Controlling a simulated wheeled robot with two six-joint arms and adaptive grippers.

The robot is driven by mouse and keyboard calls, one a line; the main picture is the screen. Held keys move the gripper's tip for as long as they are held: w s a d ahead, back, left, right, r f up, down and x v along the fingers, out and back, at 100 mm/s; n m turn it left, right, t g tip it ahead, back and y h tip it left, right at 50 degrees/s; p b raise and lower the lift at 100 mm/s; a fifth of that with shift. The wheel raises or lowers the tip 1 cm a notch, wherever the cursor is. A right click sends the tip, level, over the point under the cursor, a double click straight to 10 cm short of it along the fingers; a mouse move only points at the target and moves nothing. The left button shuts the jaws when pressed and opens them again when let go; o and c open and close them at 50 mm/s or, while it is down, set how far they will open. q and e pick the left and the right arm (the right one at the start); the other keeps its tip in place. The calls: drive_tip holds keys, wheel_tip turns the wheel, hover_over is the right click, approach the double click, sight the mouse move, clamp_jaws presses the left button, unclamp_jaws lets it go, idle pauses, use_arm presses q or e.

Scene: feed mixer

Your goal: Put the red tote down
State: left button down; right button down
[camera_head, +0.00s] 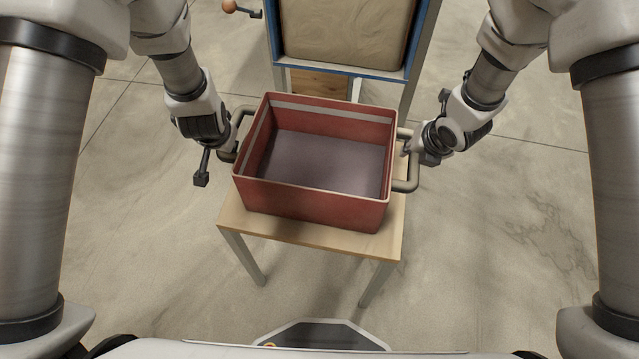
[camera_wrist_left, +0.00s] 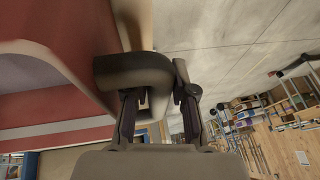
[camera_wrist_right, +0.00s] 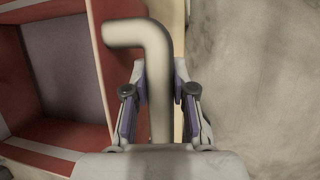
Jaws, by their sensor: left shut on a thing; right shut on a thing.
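The red tote (camera_head: 310,205) is an open box with a pale stripe inside and a grey-purple floor; it appears level. It is over the small wooden table (camera_head: 395,235); I cannot tell whether its base touches the top. My left gripper (camera_head: 230,148) is shut on the tote's left handle, whose bar (camera_wrist_left: 135,70) shows in the left wrist view. My right gripper (camera_head: 410,150) is shut on the right handle (camera_head: 413,178); its bar passes between the fingers (camera_wrist_right: 158,108) in the right wrist view.
Behind the table stands a blue-framed machine (camera_head: 345,68) with a beige bin (camera_head: 345,30). A lever with a round wooden knob (camera_head: 230,6) is at the back left. Concrete floor (camera_head: 520,230) is clear on both sides. Shelving (camera_wrist_left: 265,110) shows farther off in the left wrist view.

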use_arm(q)
drive_tip(key=c, duration=1.3)
unclamp_jaws()
drive_tip(key=shift+f, duration=0.3)
use_arm(e)
drive_tip(key=c, duration=1.3)
unclamp_jaws()
drive_tip(key=shift+f, duration=0.3)
use_arm(q)
drive_tip(key=o, duration=0.3)
drive_tip(key=shift+s+r, duration=0.1)
use_arm(e)
drive_tip(key=o, duration=0.3)
drive_tip(key=shift+r, duration=0.15)
use_arm(q)
drive_tip(key=shift+o, duration=0.2)
use_arm(e)
drive_tip(key=shift+o, duration=0.2)
use_arm(q)
drive_tip(key=v, duration=0.7)
drive_tip(key=shift+s+r, duration=0.1)
drive_tip(key=shift+r, duration=0.15)
use_arm(e)
drive_tip(key=shift+s, duration=0.15)
drive_tip(key=v, duration=1.2)
